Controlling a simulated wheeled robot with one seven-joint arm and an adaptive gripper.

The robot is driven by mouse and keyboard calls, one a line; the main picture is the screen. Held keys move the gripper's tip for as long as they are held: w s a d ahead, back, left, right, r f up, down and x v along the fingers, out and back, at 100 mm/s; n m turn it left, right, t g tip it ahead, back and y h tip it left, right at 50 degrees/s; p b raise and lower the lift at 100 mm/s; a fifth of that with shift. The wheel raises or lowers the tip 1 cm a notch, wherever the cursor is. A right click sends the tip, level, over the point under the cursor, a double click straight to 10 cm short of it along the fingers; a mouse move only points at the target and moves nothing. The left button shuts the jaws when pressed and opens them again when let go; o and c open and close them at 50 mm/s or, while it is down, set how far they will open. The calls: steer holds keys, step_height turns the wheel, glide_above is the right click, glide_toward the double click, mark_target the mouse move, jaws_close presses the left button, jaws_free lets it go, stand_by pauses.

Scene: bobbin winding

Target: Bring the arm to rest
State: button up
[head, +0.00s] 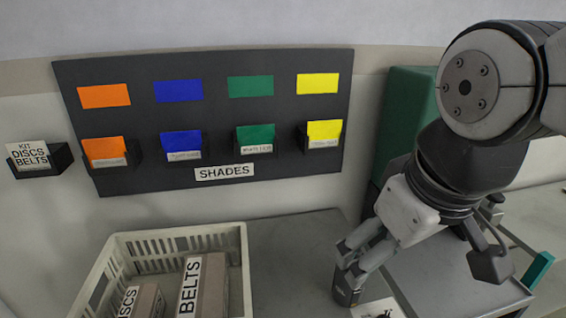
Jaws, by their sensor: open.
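My gripper (418,276) hangs at the lower right, pointing down, its fingers spread apart and nothing between them. One finger reaches down at the left near the edge of a grey surface (450,270), the other is at the right above that surface. My arm comes in from the upper right and hides part of what lies behind it. I cannot tell whether a fingertip touches anything.
A cream crate (246,262) holds boxes marked DISCS and BELTS at the lower left. A dark SHADES board (220,115) with coloured cards hangs on the wall. A green block (398,105) stands behind my arm. Bare table (290,250) lies between crate and gripper.

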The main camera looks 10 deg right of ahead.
steer(key=s+m, duration=0.1)
steer(key=s+d+f+m+t, duration=0.1)
steer(key=m, duration=0.1)
steer(key=shift+d, duration=0.1)
